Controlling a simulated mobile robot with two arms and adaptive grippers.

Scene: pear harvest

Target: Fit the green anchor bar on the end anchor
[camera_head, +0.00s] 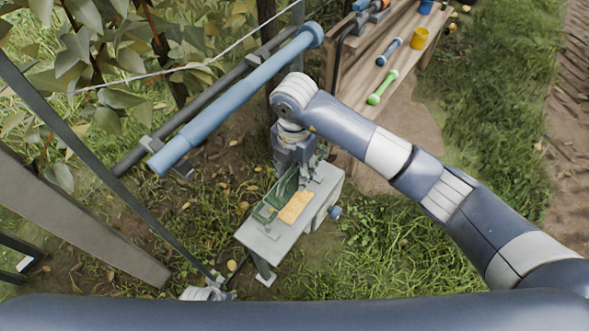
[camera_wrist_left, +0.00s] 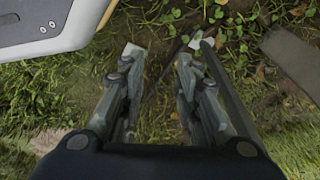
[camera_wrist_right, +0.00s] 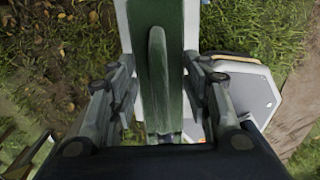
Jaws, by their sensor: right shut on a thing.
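My right gripper (camera_head: 301,177) points down at the grey stand (camera_head: 323,184). It is shut on a long dark green handle (camera_wrist_right: 158,80), which stands between its fingers over a green plate (camera_wrist_right: 176,14). My left gripper (camera_head: 208,291) is low at the bottom of the head view, near the foot of a slanted dark strut (camera_head: 110,165). In the left wrist view its fingers are apart and empty over grass. I cannot tell for certain which part is the end anchor.
The wooden bench (camera_head: 343,72) also holds a blue bar (camera_head: 389,51) and a yellow cup (camera_head: 419,38). A yellow pad (camera_head: 296,207) lies on the grey stand. A thick blue tube (camera_head: 235,98) slants across the left, by leafy branches. Grass lies open at the right.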

